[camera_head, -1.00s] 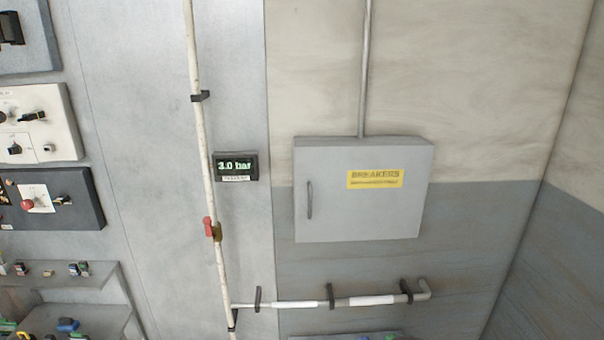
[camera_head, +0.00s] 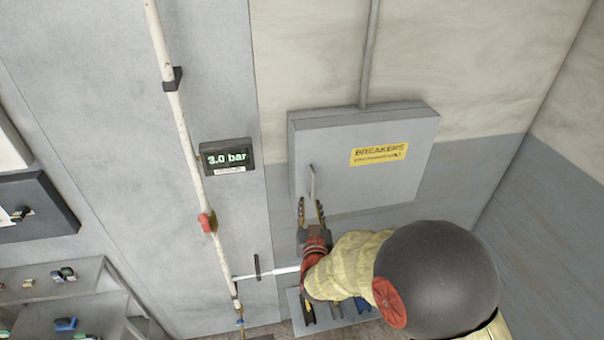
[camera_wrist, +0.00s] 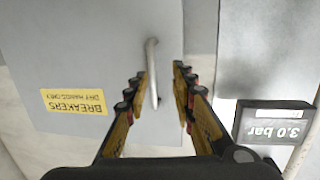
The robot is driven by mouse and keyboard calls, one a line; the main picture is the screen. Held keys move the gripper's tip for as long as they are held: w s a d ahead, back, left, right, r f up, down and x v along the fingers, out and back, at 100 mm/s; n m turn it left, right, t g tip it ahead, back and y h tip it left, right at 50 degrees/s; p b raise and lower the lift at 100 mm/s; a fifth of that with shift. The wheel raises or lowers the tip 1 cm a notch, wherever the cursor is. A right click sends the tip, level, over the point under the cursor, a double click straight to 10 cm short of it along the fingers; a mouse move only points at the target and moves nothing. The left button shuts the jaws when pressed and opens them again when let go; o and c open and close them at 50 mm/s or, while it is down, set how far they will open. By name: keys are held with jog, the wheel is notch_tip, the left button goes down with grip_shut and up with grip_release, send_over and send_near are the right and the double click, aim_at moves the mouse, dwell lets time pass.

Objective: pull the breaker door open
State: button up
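The grey breaker box (camera_head: 350,185) hangs on the wall with its door shut and a yellow BREAKERS label (camera_head: 379,155) on it. A thin vertical handle (camera_head: 313,184) stands near the door's left edge. My gripper (camera_head: 310,206) is at the lower part of the handle. In the wrist view the box door (camera_wrist: 95,55) appears upside down, and the handle (camera_wrist: 152,70) runs between the fingers of my open gripper (camera_wrist: 162,75), closer to the left finger. I cannot tell whether that finger touches the handle.
A pressure display (camera_head: 227,157) reading 3.0 bar and a white vertical pipe (camera_head: 187,130) with a red valve lever (camera_head: 207,222) are left of the box. A horizontal pipe (camera_head: 262,274) runs below. Shelves (camera_head: 75,300) with small items are at lower left.

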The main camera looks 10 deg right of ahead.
aim_at(314, 184)
jog(key=shift+t+h, duration=0.3)
jog(key=shift+t, duration=0.3)
jog(key=w+d+r, duration=0.1)
jog(key=w, duration=0.1)
jog(key=w+r+p, duration=0.1)
jog(key=w, duration=0.1)
jog(key=w+d+r+p, duration=0.1)
jog(key=w, duration=0.2)
jog(key=shift+d+r, duration=0.25)
jog(key=shift+d, duration=0.1)
jog(key=c, duration=0.3)
grip_shut()
